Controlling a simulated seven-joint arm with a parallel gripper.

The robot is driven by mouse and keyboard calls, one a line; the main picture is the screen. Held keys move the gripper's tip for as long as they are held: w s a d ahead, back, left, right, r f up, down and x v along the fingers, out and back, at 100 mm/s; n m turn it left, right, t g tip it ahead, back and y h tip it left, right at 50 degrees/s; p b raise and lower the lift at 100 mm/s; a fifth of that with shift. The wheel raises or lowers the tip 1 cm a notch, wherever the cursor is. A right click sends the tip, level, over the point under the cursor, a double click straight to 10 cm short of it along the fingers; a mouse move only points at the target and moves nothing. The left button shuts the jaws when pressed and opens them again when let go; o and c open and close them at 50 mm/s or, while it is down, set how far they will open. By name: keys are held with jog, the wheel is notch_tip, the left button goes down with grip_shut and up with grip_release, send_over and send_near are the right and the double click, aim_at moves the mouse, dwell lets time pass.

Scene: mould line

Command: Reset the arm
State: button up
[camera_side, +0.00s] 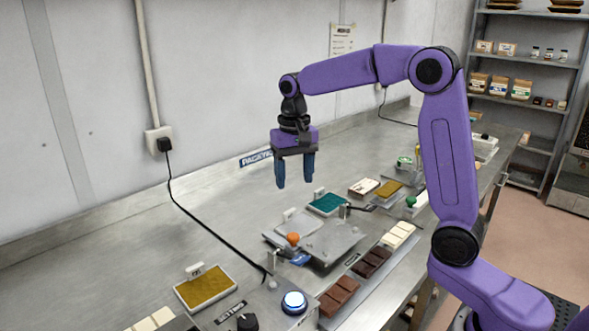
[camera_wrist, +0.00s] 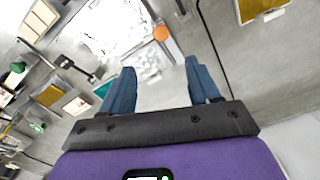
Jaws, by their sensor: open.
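My gripper (camera_side: 294,172) hangs pointing down from my purple arm, above the steel bench (camera_side: 215,215). Its two blue fingers are apart with nothing between them. In the wrist view my gripper (camera_wrist: 160,82) also shows its fingers spread and empty. In the side view it is well above the metal plate station (camera_side: 330,243) with an orange knob (camera_side: 293,238). The orange knob shows in the wrist view (camera_wrist: 161,33) beyond the fingers.
A gold mat (camera_side: 206,288), a lit blue button (camera_side: 294,301) and a black dial (camera_side: 247,322) are at the front. Chocolate bars (camera_side: 338,297) line the bench's right edge. A teal mat (camera_side: 328,204) lies behind the station. A black cable (camera_side: 205,228) crosses the bench.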

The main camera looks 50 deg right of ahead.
jog(key=shift+r, duration=0.6)
jog(key=shift+s, duration=0.1)
jog(key=s+a+f+n, duration=0.1)
jog(key=s+n, duration=0.4)
jog(key=s, duration=0.5)
jog(key=s+a+f+n, duration=0.1)
jog(key=s+f+n, duration=0.3)
jog(key=s, duration=0.7)
jog(key=s+a+f+n, duration=0.1)
jog(key=s+f+n, duration=0.2)
jog(key=s+n, duration=0.5)
jog(key=s, duration=0.2)
jog(key=shift+s+a+f, duration=0.2)
jog(key=shift+s+a, duration=0.15)
jog(key=shift+a, duration=0.05)
